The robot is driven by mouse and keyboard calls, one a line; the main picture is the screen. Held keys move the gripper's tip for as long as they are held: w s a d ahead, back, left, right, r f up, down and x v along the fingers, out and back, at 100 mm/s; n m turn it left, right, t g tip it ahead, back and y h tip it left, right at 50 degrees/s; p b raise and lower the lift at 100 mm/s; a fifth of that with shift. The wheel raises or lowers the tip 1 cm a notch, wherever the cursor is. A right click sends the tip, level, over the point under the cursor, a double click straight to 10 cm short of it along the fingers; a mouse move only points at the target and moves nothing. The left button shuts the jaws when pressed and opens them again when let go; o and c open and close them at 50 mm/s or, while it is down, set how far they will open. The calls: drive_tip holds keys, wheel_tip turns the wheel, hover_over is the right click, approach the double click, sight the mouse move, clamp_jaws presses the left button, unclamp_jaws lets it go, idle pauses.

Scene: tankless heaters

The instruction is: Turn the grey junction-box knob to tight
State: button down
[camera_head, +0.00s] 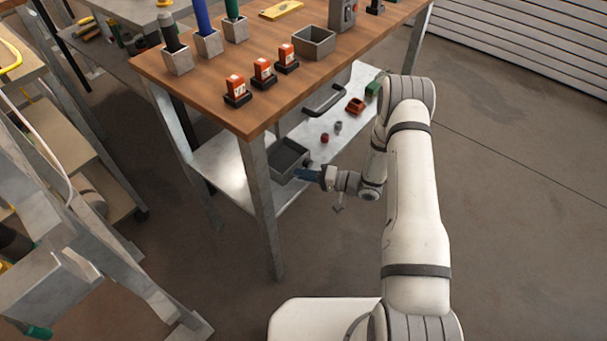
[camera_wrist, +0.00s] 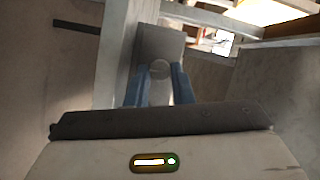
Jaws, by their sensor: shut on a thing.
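My gripper (camera_head: 302,174), with blue fingers, is at the near right side of a grey box (camera_head: 279,149) on the lower shelf of the workbench. In the wrist view the two blue fingers (camera_wrist: 160,82) stand on either side of a round grey knob (camera_wrist: 159,69) on a flat grey face (camera_wrist: 160,42), and they are shut on it. The knob's pointer and any tight marking cannot be made out. In the head view the knob is hidden by the fingers.
The wooden bench top (camera_head: 215,95) overhangs the shelf, and a metal leg (camera_head: 262,200) stands left of my gripper. Red and grey small parts (camera_head: 325,138) lie further back on the shelf. A dark handle (camera_head: 325,101) sticks out above. The floor to the right is clear.

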drive_tip(key=c, duration=1.3)
unclamp_jaws()
drive_tip(key=shift+o, duration=0.2)
